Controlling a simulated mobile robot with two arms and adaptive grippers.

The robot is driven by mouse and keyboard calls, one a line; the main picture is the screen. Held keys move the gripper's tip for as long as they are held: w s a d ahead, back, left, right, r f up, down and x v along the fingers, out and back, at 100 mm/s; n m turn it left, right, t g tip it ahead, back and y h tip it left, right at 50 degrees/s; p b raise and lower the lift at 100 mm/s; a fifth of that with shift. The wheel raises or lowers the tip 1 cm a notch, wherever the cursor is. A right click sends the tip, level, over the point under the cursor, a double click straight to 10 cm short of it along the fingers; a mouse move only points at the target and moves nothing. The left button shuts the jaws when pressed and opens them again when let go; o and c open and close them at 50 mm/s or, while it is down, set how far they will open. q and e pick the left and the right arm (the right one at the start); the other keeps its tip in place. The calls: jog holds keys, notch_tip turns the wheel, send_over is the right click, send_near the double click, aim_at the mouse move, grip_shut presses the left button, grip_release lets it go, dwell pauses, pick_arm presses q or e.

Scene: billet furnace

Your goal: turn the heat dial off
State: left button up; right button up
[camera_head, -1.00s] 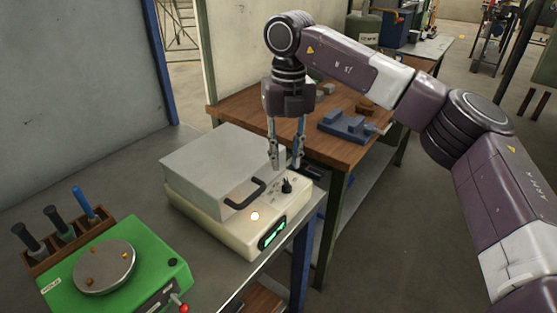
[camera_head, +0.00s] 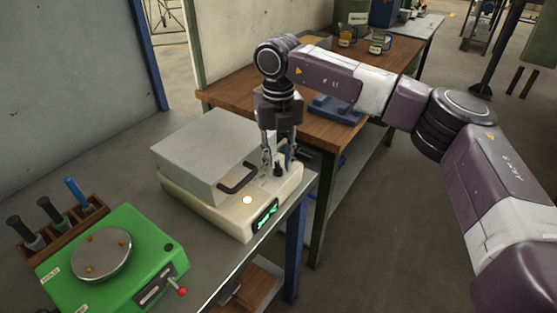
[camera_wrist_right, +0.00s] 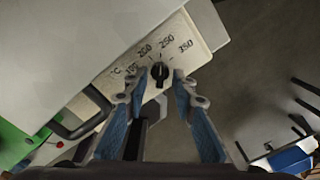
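The billet furnace (camera_head: 255,205) is a cream box with a grey lid (camera_head: 205,150) and a black handle (camera_head: 238,180), standing on the metal bench. Its black heat dial (camera_head: 278,169) is on the top panel at the right; it also shows in the right wrist view (camera_wrist_right: 160,71), with printed temperature numbers around it. My right gripper (camera_head: 277,163) points down over the dial. Its fingers are open, one on each side of the dial, with gaps visible in the right wrist view (camera_wrist_right: 160,84). I cannot tell whether the tips reach the dial's height. My left gripper is out of view.
A green device (camera_head: 120,270) with a round plate and a wooden tool rack (camera_head: 60,235) stand at left. A wooden table (camera_head: 230,95) with a blue vise-like block is behind.

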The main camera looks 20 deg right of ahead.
grip_shut()
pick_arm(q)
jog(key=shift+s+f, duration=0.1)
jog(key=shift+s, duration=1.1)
